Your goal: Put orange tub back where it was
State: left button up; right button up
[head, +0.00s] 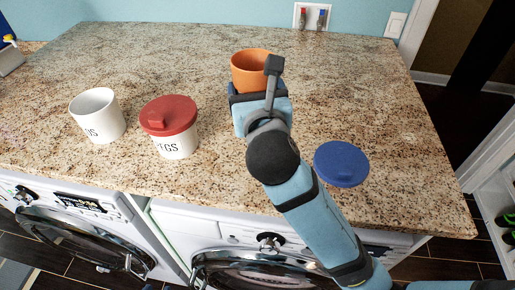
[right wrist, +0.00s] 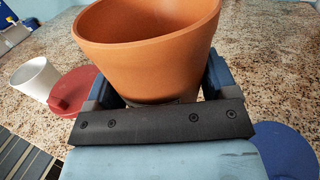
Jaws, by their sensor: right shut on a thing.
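The orange tub (head: 250,68) is above the middle of the granite counter, toward the back, in the head view. It fills the upper middle of the right wrist view (right wrist: 150,45), open side up and a little tilted there. My right gripper (head: 257,88) is shut on it, one finger on each side of the tub low down in the right wrist view (right wrist: 165,95). The gripper and wrist hide the tub's lower part in the head view, so I cannot tell whether its base touches the counter. My left gripper does not show.
A white canister (head: 97,116) stands open on the left. A white canister with a red lid (head: 168,125) stands right of it. A blue lid (head: 341,164) lies flat near the front right. The counter (head: 345,75) is clear at the back and right. Washing machines (head: 180,225) stand below its front edge.

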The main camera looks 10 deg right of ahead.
notch_tip(320, 180, down, 15)
jog(key=shift+b, duration=0.65)
jog(key=shift+f, duration=0.2)
jog(key=o, duration=0.9)
jog(key=shift+c, duration=0.2)
jog(key=shift+r, duration=0.1)
